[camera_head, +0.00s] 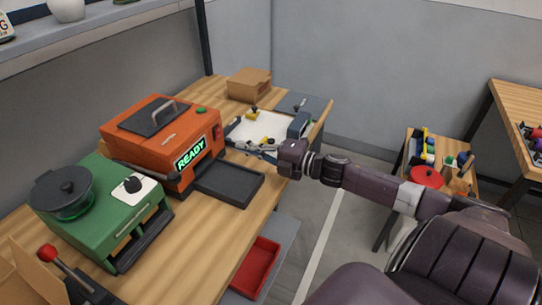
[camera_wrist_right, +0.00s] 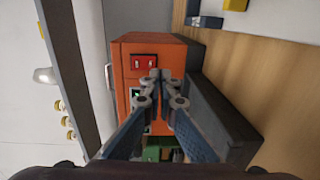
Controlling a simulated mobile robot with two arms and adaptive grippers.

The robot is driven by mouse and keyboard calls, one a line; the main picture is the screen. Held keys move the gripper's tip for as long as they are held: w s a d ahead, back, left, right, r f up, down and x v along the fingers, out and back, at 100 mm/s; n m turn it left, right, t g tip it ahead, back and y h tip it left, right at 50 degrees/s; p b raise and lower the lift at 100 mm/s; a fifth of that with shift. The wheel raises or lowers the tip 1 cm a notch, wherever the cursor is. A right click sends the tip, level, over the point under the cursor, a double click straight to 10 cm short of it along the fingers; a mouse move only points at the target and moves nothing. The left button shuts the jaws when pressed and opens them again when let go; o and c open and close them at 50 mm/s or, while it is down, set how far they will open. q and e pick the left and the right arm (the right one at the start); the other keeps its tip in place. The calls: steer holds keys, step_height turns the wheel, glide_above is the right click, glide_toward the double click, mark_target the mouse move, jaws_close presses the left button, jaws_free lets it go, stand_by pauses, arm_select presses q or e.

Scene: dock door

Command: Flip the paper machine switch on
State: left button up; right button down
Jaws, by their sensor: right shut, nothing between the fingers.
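The orange machine (camera_head: 140,122) stands on the wooden workbench, with a dark lid and handle on top and a lit green READY display (camera_head: 190,152) on its front. A small red switch (camera_head: 216,132) sits on its front face near the right edge. In the right wrist view the switch (camera_wrist_right: 144,62) shows as a red rocker on the orange panel; its position cannot be told. My right gripper (camera_head: 242,146) is shut and empty in front of the machine's right side. Its closed fingertips (camera_wrist_right: 160,78) appear just beside the switch in the wrist view. My left gripper is not in view.
A dark tray (camera_head: 228,183) projects below the display. A green machine (camera_head: 110,205) stands left, with a red-knobbed lever (camera_head: 47,253) nearer. A white board with yellow pieces and a cardboard box (camera_head: 249,84) lie behind. A red bin (camera_head: 256,267) sits below the bench edge.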

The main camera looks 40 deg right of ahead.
steer(key=v, duration=0.3)
steer(key=shift+s+f, duration=0.35)
steer(key=v, duration=0.2)
steer(key=shift+s+d+f, duration=0.2)
steer(key=shift+s+d, duration=0.05)
steer(key=shift+s, duration=0.1)
steer(key=shift+v, duration=0.75)
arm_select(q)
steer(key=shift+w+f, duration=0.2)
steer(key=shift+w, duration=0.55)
arm_select(e)
steer(key=shift+f, duration=0.1)
